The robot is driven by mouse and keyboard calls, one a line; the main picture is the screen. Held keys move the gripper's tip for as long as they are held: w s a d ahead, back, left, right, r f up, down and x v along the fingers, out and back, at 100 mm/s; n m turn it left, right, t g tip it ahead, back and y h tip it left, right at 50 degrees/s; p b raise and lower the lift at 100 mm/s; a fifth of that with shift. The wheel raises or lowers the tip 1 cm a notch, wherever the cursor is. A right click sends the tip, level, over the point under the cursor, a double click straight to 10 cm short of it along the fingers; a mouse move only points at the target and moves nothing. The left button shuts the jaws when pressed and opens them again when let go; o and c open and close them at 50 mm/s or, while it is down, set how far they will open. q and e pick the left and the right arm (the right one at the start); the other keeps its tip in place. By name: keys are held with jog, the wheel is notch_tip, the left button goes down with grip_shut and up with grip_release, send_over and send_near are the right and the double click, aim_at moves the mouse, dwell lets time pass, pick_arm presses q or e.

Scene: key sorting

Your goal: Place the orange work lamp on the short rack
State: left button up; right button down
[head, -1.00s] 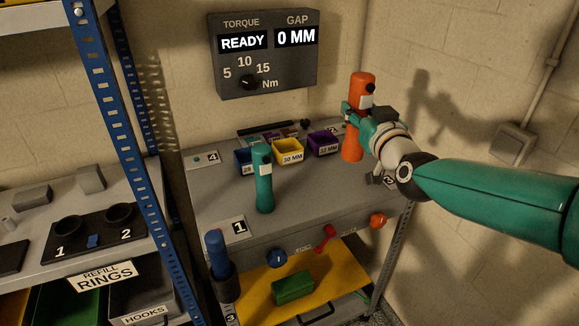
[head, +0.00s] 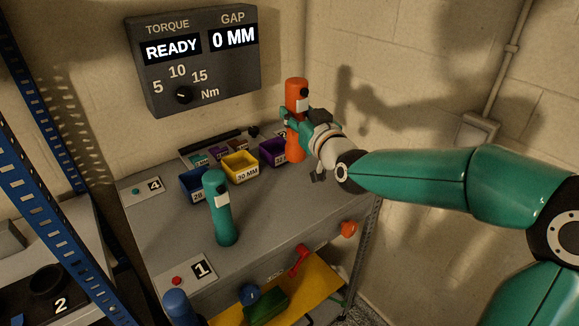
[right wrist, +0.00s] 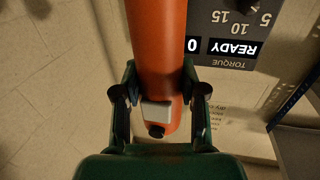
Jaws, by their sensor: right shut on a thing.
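The orange work lamp (head: 296,97) is an upright orange cylinder with a white patch and a dark knob, at the back right of the grey bench. My right gripper (head: 296,124) is shut on it from the right, around its middle. In the right wrist view the lamp (right wrist: 157,40) runs between the two fingers (right wrist: 158,92), with its white block and black knob near the palm. I cannot tell whether its base touches the bench. A rack with blue posts (head: 45,205) stands at the left edge; I cannot tell if it is the short rack. My left gripper is out of view.
The grey bench (head: 270,205) holds a teal cylinder (head: 221,215) and blue, yellow (head: 240,167) and purple bins. A torque display (head: 193,62) hangs on the wall behind. A blue cylinder (head: 178,307) stands at the front left.

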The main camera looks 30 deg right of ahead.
notch_tip(320, 180, down, 13)
jog(key=shift+a+f, duration=0.15)
dwell(0.4)
jog(key=shift+f, duration=0.2)
jog(key=c, duration=0.7)
grip_release()
jog(key=shift+o, duration=0.2)
jog(key=shift+r, duration=0.1)
